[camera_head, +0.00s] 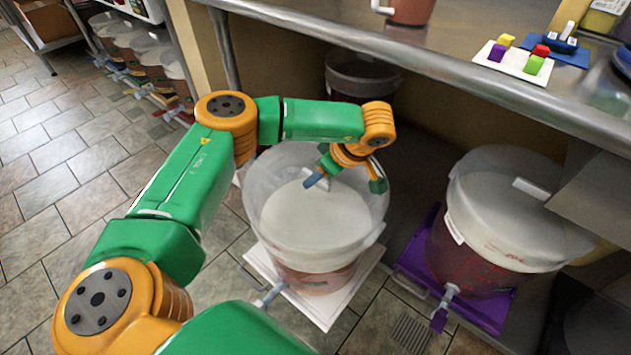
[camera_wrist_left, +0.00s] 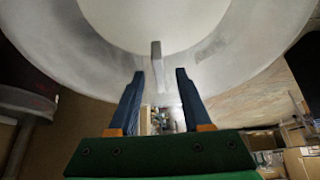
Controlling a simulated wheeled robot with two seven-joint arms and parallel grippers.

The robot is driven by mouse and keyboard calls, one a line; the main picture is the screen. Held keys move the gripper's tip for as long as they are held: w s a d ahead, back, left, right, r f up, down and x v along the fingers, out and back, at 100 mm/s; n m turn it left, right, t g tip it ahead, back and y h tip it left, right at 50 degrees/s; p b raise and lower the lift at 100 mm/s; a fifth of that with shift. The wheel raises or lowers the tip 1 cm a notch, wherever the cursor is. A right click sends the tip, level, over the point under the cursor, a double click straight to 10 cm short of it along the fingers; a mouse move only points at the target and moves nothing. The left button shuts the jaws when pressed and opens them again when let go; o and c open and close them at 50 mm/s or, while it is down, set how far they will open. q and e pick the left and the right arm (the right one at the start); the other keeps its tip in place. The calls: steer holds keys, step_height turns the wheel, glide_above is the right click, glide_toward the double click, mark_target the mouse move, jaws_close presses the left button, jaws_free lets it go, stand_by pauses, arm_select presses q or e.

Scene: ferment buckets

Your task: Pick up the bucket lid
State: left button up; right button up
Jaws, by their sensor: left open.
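A white bucket lid (camera_head: 310,222) lies on the translucent bucket (camera_head: 315,278) in the middle of the head view. Its upright handle (camera_wrist_left: 157,66) shows in the left wrist view, with the pale lid (camera_wrist_left: 150,18) behind it. My left gripper (camera_head: 322,181) is over the far part of this lid, near the handle. In the left wrist view, the open blue fingers (camera_wrist_left: 160,76) stand on either side of the handle's lower end, with a gap on each side. My left wrist partly hides the far rim in the head view. My right gripper is not in view.
The bucket stands on a white base (camera_head: 325,315). A second lidded bucket (camera_head: 490,235) stands to the right on a purple base (camera_head: 408,258). A metal table edge (camera_head: 450,72) runs above and behind. Another bucket (camera_head: 360,75) is underneath. Tiled floor is free at left.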

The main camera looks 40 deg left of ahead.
arm_select(q)
jaws_close()
stand_by(1.3)
